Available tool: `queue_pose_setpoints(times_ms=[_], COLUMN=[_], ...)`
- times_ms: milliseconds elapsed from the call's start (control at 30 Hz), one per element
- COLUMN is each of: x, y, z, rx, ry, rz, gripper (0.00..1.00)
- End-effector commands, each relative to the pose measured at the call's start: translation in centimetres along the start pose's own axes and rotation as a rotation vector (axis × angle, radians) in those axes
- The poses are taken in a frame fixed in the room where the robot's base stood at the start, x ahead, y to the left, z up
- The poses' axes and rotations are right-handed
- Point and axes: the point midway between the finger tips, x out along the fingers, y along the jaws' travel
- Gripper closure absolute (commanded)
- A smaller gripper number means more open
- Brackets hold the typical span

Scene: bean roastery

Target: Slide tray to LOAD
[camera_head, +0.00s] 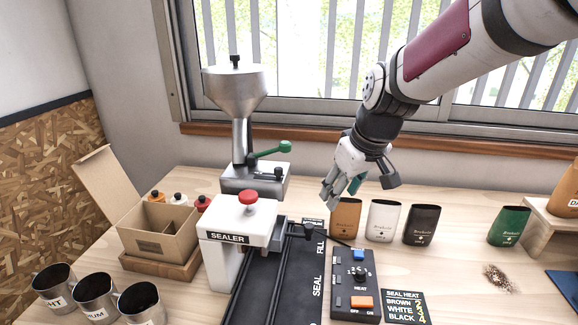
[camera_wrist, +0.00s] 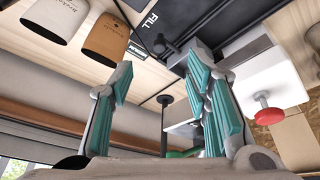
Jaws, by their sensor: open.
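A black slide track (camera_head: 272,290) runs toward the front edge of the picture, with the words FILL and SEAL along its right side; I cannot read a LOAD label. A dark carriage with a knob (camera_head: 309,230) sits at the track's far end by FILL, and I take it for the tray's handle. The knob also shows in the wrist view (camera_wrist: 160,45). My gripper (camera_head: 340,193) is open and empty, with teal pads, above the table behind the knob. In the wrist view its fingers (camera_wrist: 162,75) are spread, apart from the knob.
A white sealer (camera_head: 225,255) with a red knob stands left of the track, with a metal hopper (camera_head: 237,95) behind it. A heat control box (camera_head: 352,285) is right. Brown (camera_head: 345,217), white (camera_head: 383,220) and black (camera_head: 421,224) bags stand near my gripper. Metal cups (camera_head: 97,297) stand front left.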

Motion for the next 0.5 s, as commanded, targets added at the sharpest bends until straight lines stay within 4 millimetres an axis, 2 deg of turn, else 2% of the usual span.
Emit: queue_pose_setpoints(times_ms=[33, 200, 500], x=[2.3, 6.5, 9.2], y=[0.5, 1.1, 1.1], z=[-1.0, -3.3, -4.0], rx=[-0.017, -0.065, -0.083], ry=[-0.002, 0.011, 0.017], rz=[-0.020, -0.062, -0.079], gripper=[0.56, 0.56, 0.56])
